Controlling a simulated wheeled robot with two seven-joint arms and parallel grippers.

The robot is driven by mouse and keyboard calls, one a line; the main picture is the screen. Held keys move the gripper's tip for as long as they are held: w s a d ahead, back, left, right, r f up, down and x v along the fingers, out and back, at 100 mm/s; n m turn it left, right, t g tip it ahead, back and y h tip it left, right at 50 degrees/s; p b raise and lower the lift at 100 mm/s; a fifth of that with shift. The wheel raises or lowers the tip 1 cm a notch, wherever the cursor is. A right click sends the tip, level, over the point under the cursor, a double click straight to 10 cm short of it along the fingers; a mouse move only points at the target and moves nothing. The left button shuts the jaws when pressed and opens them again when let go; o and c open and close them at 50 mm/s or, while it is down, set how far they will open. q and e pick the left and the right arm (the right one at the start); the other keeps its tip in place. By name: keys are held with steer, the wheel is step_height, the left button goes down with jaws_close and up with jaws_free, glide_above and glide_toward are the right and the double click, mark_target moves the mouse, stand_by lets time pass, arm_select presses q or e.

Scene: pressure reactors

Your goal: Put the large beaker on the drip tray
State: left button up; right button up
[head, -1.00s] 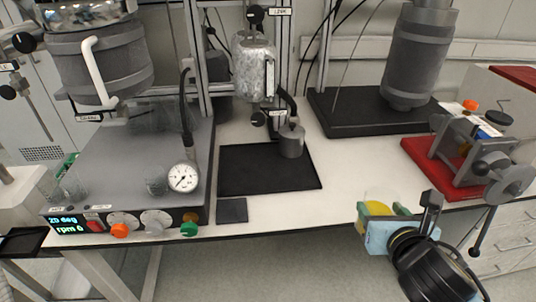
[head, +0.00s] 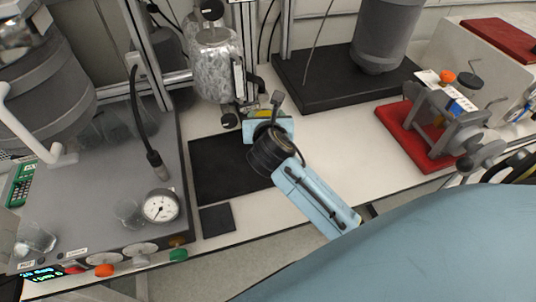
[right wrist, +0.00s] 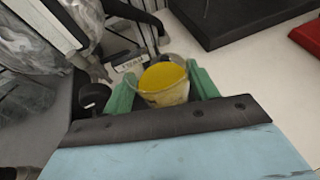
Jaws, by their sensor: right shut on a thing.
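The large beaker (right wrist: 163,86) is clear glass with yellow liquid in it. It sits upright between the two green fingers of my right gripper (right wrist: 161,91), which is shut on it. In the head view my right gripper (head: 268,127) is over the back right part of the flat black drip tray (head: 220,182), and it hides most of the beaker. Only a little yellow shows there. I cannot tell whether the beaker touches the tray. The front left of the tray is bare. My left gripper is not in view.
The glass reactor vessel (head: 217,65) with its valve hangs just behind my right gripper. A grey control unit (head: 105,200) with a pressure gauge (head: 160,206) stands left. A small dark square (head: 217,220) lies in front of the tray. A red-based device (head: 430,135) stands right.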

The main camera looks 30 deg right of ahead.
steer(key=f+p, duration=0.1)
steer(key=s+f+m+h+p, duration=0.1)
steer(key=f+p, duration=0.1)
steer(key=shift+s+d+g, duration=0.1)
steer(key=shift+g, duration=0.3)
steer(key=shift+s+f+m+h, duration=0.15)
steer(key=shift+f+m+h, duration=0.15)
steer(key=shift+f, duration=0.05)
arm_select(q)
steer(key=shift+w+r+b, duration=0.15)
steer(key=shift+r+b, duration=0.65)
steer(key=shift+b, duration=0.65)
arm_select(e)
steer(key=shift+f, duration=5.15)
steer(key=shift+f, duration=0.1)
steer(key=shift+f, duration=0.15)
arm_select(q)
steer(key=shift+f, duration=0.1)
arm_select(e)
steer(key=o, duration=1.2)
steer(key=shift+c, duration=0.2)
